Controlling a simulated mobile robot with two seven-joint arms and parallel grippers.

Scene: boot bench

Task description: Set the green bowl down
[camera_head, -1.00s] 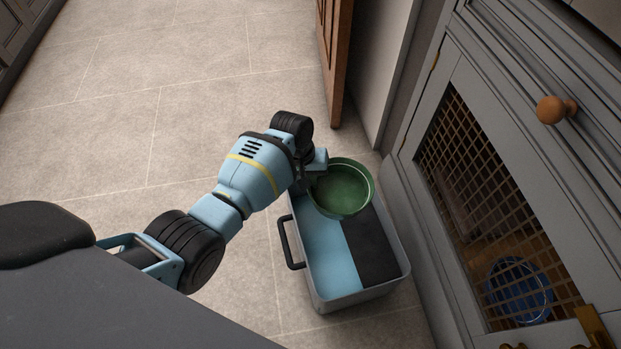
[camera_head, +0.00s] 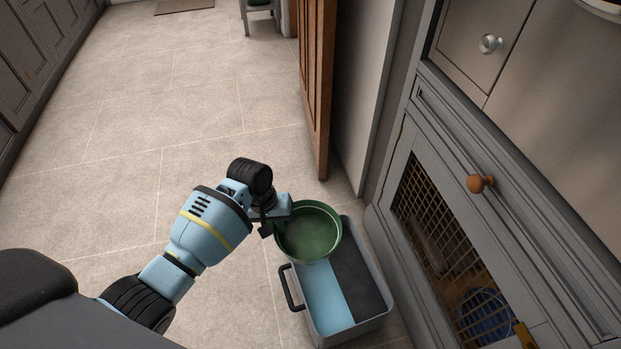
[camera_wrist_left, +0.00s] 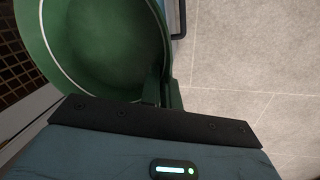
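The green bowl (camera_head: 309,232) is round and upright, and looks empty inside. My left gripper (camera_head: 276,222) is shut on the left side of its rim. In the head view the bowl overlaps the far left corner of a grey crate (camera_head: 352,334); the gap below it cannot be judged. In the left wrist view the bowl (camera_wrist_left: 105,45) fills the upper left, with its wall at my left gripper's fingers (camera_wrist_left: 160,92). My right gripper is not in view.
The crate has a light blue part, a dark part and a black side handle (camera_head: 289,288). A grey cabinet (camera_head: 400,205) with a mesh door stands close on the right, with a blue bowl (camera_head: 484,318) behind the mesh. A wooden door (camera_head: 316,90) stands beyond. The tiled floor (camera_head: 150,120) at left is clear.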

